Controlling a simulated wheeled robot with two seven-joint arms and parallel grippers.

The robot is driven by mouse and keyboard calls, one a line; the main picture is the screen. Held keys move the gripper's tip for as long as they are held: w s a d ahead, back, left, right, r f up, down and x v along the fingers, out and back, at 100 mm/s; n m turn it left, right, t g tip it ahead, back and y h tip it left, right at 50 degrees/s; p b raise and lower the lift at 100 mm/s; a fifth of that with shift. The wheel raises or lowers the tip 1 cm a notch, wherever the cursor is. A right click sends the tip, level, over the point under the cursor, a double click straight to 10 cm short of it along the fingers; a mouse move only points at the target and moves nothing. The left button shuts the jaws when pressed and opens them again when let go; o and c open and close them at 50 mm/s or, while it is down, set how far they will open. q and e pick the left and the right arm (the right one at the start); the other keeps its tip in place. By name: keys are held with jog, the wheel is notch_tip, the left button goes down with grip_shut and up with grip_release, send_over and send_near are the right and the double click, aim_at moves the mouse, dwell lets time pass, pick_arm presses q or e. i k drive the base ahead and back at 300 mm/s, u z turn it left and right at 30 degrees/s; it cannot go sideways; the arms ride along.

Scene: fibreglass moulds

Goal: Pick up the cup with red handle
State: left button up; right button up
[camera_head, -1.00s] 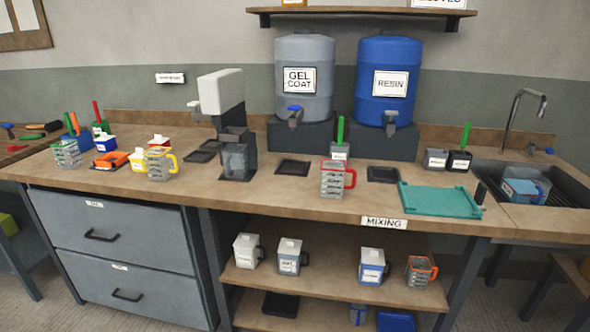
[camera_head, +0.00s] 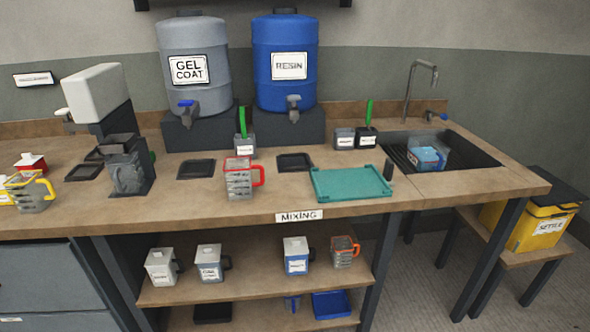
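The cup with the red handle (camera_head: 239,179) stands upright on the workbench top, near its front edge and left of the teal tray. It is clear with dark markings, and its red rim and handle face right. Neither of my grippers shows in the head view.
The teal tray (camera_head: 351,183) lies right of the cup, and black pads (camera_head: 196,169) lie behind it. The gel coat drum (camera_head: 195,70) and resin drum (camera_head: 289,62) stand at the back. A yellow-handled cup (camera_head: 30,192) is at left. An orange-handled cup (camera_head: 344,252) is on the shelf below.

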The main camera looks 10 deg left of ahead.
aim_at(237, 171)
jog(key=z, duration=0.25)
jog(key=i, duration=1)
jog(key=u, duration=0.35)
